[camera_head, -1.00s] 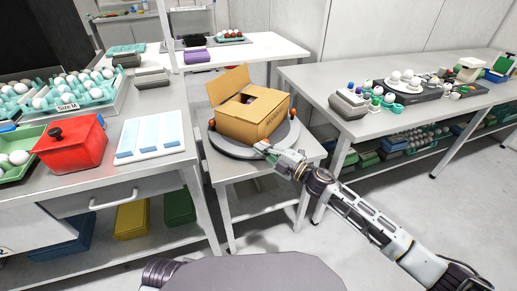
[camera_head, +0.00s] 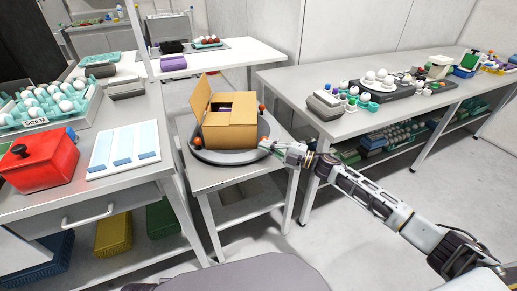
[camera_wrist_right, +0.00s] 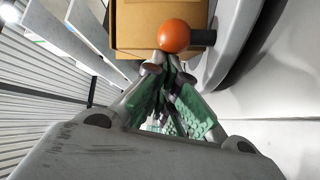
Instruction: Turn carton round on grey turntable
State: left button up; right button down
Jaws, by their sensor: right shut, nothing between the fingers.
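The brown cardboard carton (camera_head: 230,137) sits on the grey turntable (camera_head: 213,157), with one flap standing up at its left and its top partly open. Orange knobs stand on the turntable's rim, one at the front right (camera_head: 265,141) and one at the left (camera_head: 197,141). My right gripper (camera_head: 268,146) is shut and empty at the rim beside the front-right knob. In the right wrist view its fingertips (camera_wrist_right: 168,62) meet just below an orange knob (camera_wrist_right: 174,36), with the carton (camera_wrist_right: 140,25) behind; I cannot tell whether they touch the knob. My left gripper is out of view.
The turntable stands on a small table (camera_head: 205,180) between a left bench with a red box (camera_head: 40,165) and a right bench (camera_head: 340,124) with a grey box (camera_head: 325,106) and eggs. A white table (camera_head: 230,56) stands behind. Open floor lies at the front right.

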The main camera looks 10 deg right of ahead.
jog(key=w+d, duration=0.2)
jog(key=d, duration=0.1)
jog(key=shift+d, duration=0.15)
jog(key=shift+w+d, duration=0.85)
jog(key=shift+d, duration=0.2)
notch_tip(320, 180, up, 10)
dwell(0.6)
